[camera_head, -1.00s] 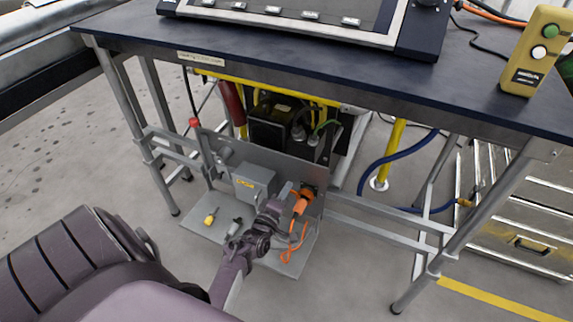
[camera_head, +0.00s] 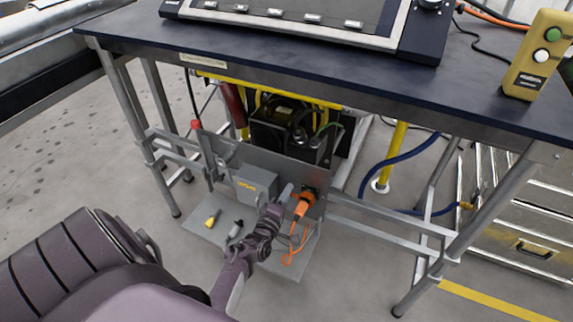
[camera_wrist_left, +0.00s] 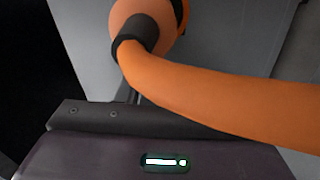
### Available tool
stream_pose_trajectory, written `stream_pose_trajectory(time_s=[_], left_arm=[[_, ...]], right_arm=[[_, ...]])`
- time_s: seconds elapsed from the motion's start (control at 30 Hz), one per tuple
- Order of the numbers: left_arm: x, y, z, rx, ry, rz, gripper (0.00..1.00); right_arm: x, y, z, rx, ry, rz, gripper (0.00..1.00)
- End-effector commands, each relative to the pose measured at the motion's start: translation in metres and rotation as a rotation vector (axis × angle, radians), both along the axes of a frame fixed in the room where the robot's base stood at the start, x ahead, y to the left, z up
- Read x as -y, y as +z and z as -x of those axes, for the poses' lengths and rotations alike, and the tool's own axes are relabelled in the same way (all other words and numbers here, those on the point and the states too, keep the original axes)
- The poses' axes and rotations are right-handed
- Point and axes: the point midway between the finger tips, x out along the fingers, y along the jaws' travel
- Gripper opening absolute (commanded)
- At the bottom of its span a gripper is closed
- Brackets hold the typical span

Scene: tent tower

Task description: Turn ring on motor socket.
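An orange plug (camera_head: 302,206) sits at the dark motor socket (camera_head: 309,190) on the grey upright panel, and its orange cable (camera_head: 291,255) hangs down. My left gripper (camera_head: 286,193) is beside the plug, on its left. In the left wrist view the orange plug (camera_wrist_left: 150,22) is close, with a dark collar where the thick cable (camera_wrist_left: 220,95) leaves it and crosses to the right. A dark band shows at the plug's upper right; I cannot tell whether it is the ring. The fingertips' gap and any contact are hidden. My right gripper is out of view.
A grey box (camera_head: 254,184) is on the panel left of the gripper. A yellow-tipped connector (camera_head: 213,218) and a grey connector (camera_head: 236,229) lie on the low plate (camera_head: 203,231). The table top (camera_head: 330,75) overhangs this area, and a lower rail (camera_head: 380,228) runs right.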

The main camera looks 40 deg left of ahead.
Motion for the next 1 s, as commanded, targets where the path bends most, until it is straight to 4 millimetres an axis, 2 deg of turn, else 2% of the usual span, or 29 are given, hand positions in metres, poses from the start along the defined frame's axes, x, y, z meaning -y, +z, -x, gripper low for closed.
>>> stream_pose_trajectory(time_s=[0.33, 0.57, 0.67, 0.7, 0.83, 1.0], left_arm=[[0.002, 0.001, 0.005, 0.0, -0.001, 0.0, 0.35], [0.01, -0.001, 0.041, -0.002, 0.0, 0.0, 0.35], [0.014, -0.001, 0.057, -0.002, 0.0, 0.0, 0.35], [0.015, -0.002, 0.062, -0.001, 0.0, -0.001, 0.35], [0.018, -0.002, 0.073, 0.0, 0.001, 0.0, 0.35], [0.018, -0.003, 0.076, 0.001, 0.0, 0.0, 0.35]], right_arm=[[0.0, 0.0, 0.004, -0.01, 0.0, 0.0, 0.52], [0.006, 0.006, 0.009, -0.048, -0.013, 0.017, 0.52], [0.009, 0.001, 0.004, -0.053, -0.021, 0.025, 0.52], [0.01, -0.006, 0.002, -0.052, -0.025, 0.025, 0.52], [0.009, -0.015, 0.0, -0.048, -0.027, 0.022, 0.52], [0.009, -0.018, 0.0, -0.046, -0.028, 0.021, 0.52]])
